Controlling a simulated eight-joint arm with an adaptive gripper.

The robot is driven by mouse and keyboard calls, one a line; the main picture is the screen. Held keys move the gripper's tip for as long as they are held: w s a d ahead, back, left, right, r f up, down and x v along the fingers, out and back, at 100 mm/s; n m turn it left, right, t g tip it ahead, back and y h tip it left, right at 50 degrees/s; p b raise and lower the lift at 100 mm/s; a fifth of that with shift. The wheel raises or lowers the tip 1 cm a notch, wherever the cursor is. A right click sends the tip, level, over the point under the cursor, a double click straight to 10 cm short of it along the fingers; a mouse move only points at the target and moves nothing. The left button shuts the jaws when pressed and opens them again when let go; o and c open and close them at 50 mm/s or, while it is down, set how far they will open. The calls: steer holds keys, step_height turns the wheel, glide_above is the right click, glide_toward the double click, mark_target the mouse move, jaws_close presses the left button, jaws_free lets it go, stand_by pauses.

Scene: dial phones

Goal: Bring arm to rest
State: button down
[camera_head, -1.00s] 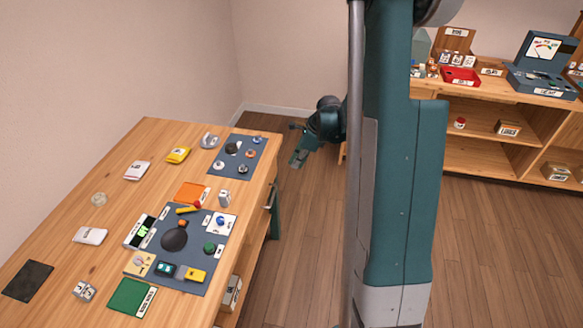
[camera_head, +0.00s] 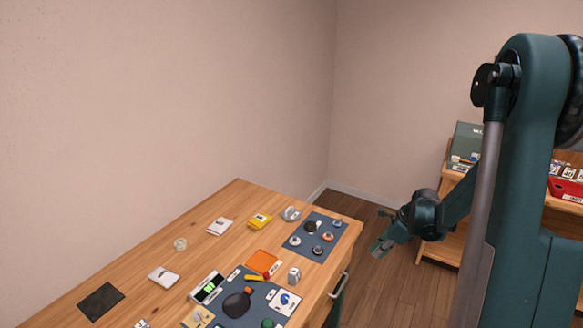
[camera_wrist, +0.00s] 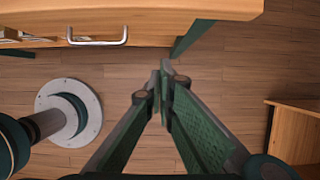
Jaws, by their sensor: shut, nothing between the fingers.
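My gripper (camera_head: 378,248) hangs in free air to the right of the wooden desk (camera_head: 110,268), apart from it, with its fingers pointing down and left. In the wrist view, my gripper (camera_wrist: 164,72) is shut with its fingertips together and nothing between them. The wooden floor lies below it. The desk's edge (camera_wrist: 190,8) and a metal drawer handle (camera_wrist: 98,42) show ahead of the fingers. My arm is bent at the elbow in the head view.
The desk carries a dark mat (camera_head: 316,240) with dials, several small boxes and a black pad (camera_head: 101,301). A shelf (camera_head: 440,247) with a red tray (camera_head: 567,188) stands at the right. Bare floor lies between desk and shelf.

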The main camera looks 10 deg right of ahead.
steer(key=s+a+r+n+h, duration=0.1)
steer(key=s+a+r+n, duration=0.25)
steer(key=a+r, duration=0.25)
steer(key=s+a+r+n+t, duration=0.1)
steer(key=s+a+r+n, duration=0.2)
steer(key=a+r+n, duration=0.25)
steer(key=s+a+r+n+h, duration=0.1)
steer(key=s+a+r+n, duration=0.2)
steer(key=a+r, duration=0.35)
steer(key=s+a+r+n+t, duration=0.1)
steer(key=s+a+r+n, duration=0.1)
steer(key=s+n, duration=0.3)
steer(key=s+a+r+n+t, duration=0.1)
steer(key=s+a+r+n, duration=0.1)
steer(key=s+a+n, duration=0.3)
steer(key=s+a+r+n+t+h, duration=0.1)
steer(key=s+a+r+n, duration=0.1)
steer(key=s+a+n, duration=0.2)
steer(key=shift+s+r+n, duration=0.35)
steer(key=shift+s+n, duration=0.15)
steer(key=shift+s, duration=1.1)
